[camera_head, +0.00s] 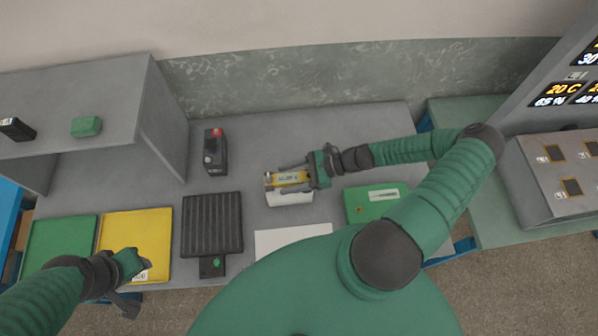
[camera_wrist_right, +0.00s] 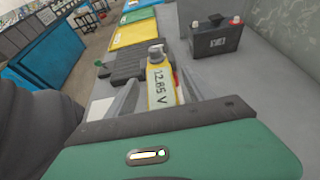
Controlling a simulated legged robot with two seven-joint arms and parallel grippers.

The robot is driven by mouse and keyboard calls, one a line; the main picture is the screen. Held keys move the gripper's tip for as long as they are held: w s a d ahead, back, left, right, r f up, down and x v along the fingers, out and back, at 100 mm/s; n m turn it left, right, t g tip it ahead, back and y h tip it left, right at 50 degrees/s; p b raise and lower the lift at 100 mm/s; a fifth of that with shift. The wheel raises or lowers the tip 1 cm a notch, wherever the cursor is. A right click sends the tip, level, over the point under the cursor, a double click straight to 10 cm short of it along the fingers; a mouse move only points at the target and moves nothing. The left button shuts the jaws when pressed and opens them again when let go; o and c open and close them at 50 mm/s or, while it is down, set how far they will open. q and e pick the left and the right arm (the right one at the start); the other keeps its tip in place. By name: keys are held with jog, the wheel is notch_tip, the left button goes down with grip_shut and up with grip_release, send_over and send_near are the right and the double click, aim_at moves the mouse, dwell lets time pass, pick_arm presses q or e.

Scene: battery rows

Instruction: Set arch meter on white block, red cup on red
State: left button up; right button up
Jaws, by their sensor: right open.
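A yellow meter (camera_head: 286,178) sits at the white block (camera_head: 290,198) in the head view; whether it rests on it or just above is unclear. In the right wrist view the meter (camera_wrist_right: 161,86) reads 12.85 V and lies between the fingers. My right gripper (camera_head: 293,178) is open around it. A dark battery (camera_head: 214,158) with a red-topped terminal (camera_head: 215,132) stands to the left; the battery also shows in the wrist view (camera_wrist_right: 215,42). I cannot make out a separate red cup. My left gripper (camera_head: 136,284) is over the yellow mat (camera_head: 150,225); its jaw opening is unclear.
A black ribbed plate (camera_head: 212,222) lies between the yellow mat and a white sheet (camera_head: 285,238). A green mat (camera_head: 60,243) is at far left. A grey shelf (camera_head: 75,105) stands at the left. Bare table surrounds the battery.

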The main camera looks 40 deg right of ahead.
jog(key=shift+d, duration=0.1)
jog(key=shift+s+d, duration=0.2)
jog(key=shift+d, duration=0.1)
jog(key=b+v, duration=0.4)
jog(key=v, duration=1.2)
jog(key=shift+r, duration=0.2)
